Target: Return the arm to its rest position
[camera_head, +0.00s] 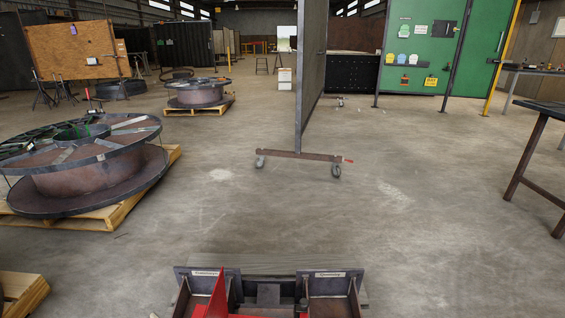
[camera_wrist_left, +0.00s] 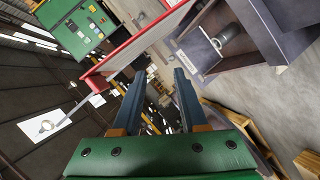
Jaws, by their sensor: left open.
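My left gripper (camera_wrist_left: 160,74) shows in the left wrist view, its two dark fingers spread apart with nothing between them. The wrist view is tilted. A steel compartmented holder (camera_wrist_left: 240,45) with a grey cylindrical piece (camera_wrist_left: 228,36) in it is at upper right, beyond and apart from the fingertips. A red-edged panel (camera_wrist_left: 145,40) crosses above the fingers. In the head view neither gripper shows. A dark steel holder (camera_head: 268,293) with two labelled plates is at the bottom centre, with a red part (camera_head: 217,295) in front of it.
A large steel reel (camera_head: 90,178) lies on a wooden pallet (camera_head: 122,212) at left, with a smaller reel (camera_head: 200,92) behind. A tall screen (camera_head: 312,65) on wheeled feet stands ahead. A steel table (camera_head: 538,112) is at right. Open concrete floor (camera_head: 420,220) lies between.

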